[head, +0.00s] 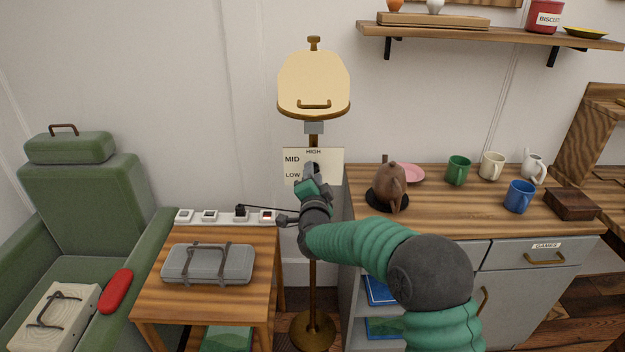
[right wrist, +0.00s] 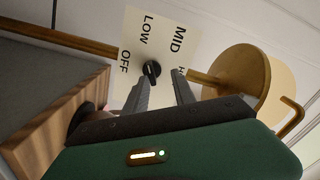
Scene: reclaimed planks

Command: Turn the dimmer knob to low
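The dimmer panel (head: 331,158) is a cream plate on the brass lamp pole, with HIGH, MID and LOW showing in the head view. In the right wrist view the panel (right wrist: 180,22) shows OFF, LOW and MID, and HIGH is partly covered. The black dimmer knob (right wrist: 152,69) sits on it; I cannot tell its exact setting. My right gripper (head: 312,170) is at the panel and hides most of the knob in the head view. In the right wrist view its fingers (right wrist: 162,82) are apart, with the knob close to the left finger. My left gripper is not in view.
The lamp shade (head: 313,82) is above the panel. A side table (head: 200,298) with a grey case (head: 208,264) stands left. A wooden counter (head: 440,205) to the right holds a brown teapot (head: 388,185) and several mugs. A green armchair (head: 80,200) is far left.

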